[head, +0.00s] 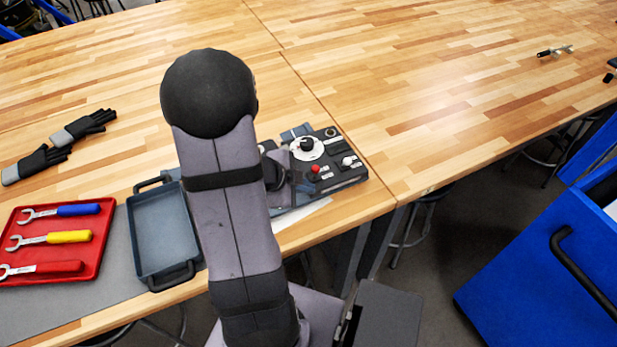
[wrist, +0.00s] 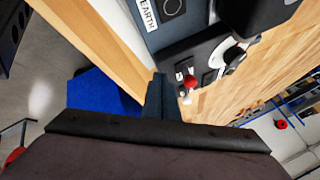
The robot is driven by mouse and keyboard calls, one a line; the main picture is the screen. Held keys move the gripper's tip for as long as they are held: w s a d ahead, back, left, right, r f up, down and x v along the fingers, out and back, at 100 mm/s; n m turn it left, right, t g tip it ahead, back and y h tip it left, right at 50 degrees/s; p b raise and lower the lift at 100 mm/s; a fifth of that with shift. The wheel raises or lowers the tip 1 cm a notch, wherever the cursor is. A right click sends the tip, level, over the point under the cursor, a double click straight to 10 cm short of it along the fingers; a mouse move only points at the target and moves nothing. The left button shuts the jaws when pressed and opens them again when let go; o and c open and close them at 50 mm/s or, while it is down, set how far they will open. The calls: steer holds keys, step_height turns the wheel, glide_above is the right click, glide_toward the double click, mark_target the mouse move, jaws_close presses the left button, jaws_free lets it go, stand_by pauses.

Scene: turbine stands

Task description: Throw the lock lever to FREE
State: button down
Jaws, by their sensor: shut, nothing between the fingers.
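A dark control panel (head: 345,178) lies on the bench near its front edge. It carries a small lever with a red ball (head: 316,168), which also shows in the wrist view (wrist: 191,82). I cannot read which way the lever is set, nor a FREE mark, and cannot be sure it is the lock lever. Beside it is a white dial with a black knob (head: 307,145). My gripper (wrist: 160,82) is shut and empty, its tips just left of the red ball in the wrist view, apparently apart from it. My arm hides part of the panel in the head view.
A blue-grey tray (head: 163,232), a red tray (head: 100,232) with wrenches, and black gloves (head: 62,148) lie to the left. An EARTH label (wrist: 149,14) is on the panel. The bench behind and right of the panel is mostly clear. A blue cabinet (head: 530,285) stands at right.

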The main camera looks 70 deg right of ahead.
mark_target(315, 172)
steer(key=shift+w+d+r+p, duration=0.1)
steer(key=shift+d+r+p, duration=0.1)
steer(key=shift+d, duration=0.35)
steer(key=shift+w+d+r+p, duration=0.1)
steer(key=shift+d+p, duration=0.05)
steer(key=shift+d, duration=0.4)
steer(key=shift+w+d+r+p, duration=0.1)
steer(key=shift+d+p, duration=0.1)
steer(key=shift+d, duration=0.35)
steer(key=shift+w+d+r+p, duration=0.2)
steer(key=shift+w+r+p, duration=0.1)
steer(key=shift+p, duration=0.45)
steer(key=shift+w+d+r+p, duration=0.3)
steer(key=shift+d+p, duration=0.1)
steer(key=shift+p, duration=0.6)
steer(key=shift+w+d+p, duration=0.15)
steer(key=shift+p, duration=0.2)
steer(key=shift+d+f, duration=0.1)
steer(key=shift+f, duration=0.15)
steer(key=shift+a+f+b, duration=0.15)
steer(key=shift+a+b, duration=0.05)
steer(key=shift+b, duration=0.2)
